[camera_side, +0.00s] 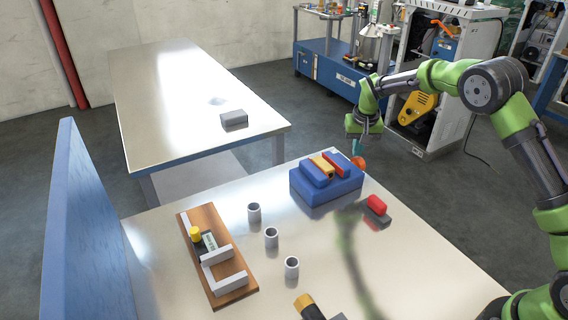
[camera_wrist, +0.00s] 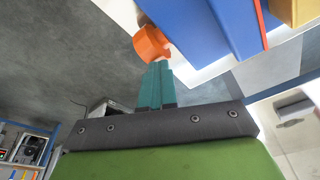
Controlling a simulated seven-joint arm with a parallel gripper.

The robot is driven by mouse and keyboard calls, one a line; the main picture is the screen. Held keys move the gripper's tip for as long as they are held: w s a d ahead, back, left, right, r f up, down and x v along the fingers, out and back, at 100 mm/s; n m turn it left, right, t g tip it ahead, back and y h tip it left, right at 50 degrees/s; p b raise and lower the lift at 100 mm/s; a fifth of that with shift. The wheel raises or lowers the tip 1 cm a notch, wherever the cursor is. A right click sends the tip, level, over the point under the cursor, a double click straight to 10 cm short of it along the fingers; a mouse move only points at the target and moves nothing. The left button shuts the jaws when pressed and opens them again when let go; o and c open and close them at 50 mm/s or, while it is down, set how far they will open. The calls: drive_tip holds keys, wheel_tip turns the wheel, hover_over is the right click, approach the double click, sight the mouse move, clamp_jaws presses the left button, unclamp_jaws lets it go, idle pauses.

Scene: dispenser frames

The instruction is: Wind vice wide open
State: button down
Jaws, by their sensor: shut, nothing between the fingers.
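The vice (camera_side: 325,188) is a blue block on the table near its far edge, with a blue raised part, a yellow-orange piece and a red strip on top. Its orange knob (camera_side: 359,162) sticks out on the right side. In the wrist view the blue vice body (camera_wrist: 205,30) is at the top, with the orange knob (camera_wrist: 152,43) left of it. My gripper (camera_side: 357,150) is at the knob. Its teal fingers are shut and empty, and their tips (camera_wrist: 158,66) end beside the knob. I cannot tell whether they touch it.
A red and dark block (camera_side: 377,206) lies right of the vice. Several grey cups, including one at the middle (camera_side: 271,237), stand in front. A wooden board (camera_side: 226,285) with grey blocks lies at left. A black and yellow object (camera_side: 308,305) lies at the front.

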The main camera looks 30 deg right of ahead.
drive_tip(key=shift+s+a+f, duration=0.1)
drive_tip(key=shift+s+f, duration=0.25)
drive_tip(key=shift+s, duration=0.15)
drive_tip(key=shift+s+r, duration=0.1)
drive_tip(key=shift+s, duration=0.4)
idle(0.7)
drive_tip(key=shift+r, duration=0.2)
drive_tip(key=shift+s, duration=0.25)
idle(0.4)
idle(0.4)
drive_tip(key=shift+v, duration=0.8)
drive_tip(key=shift+w, duration=0.2)
drive_tip(key=shift+w, duration=1.25)
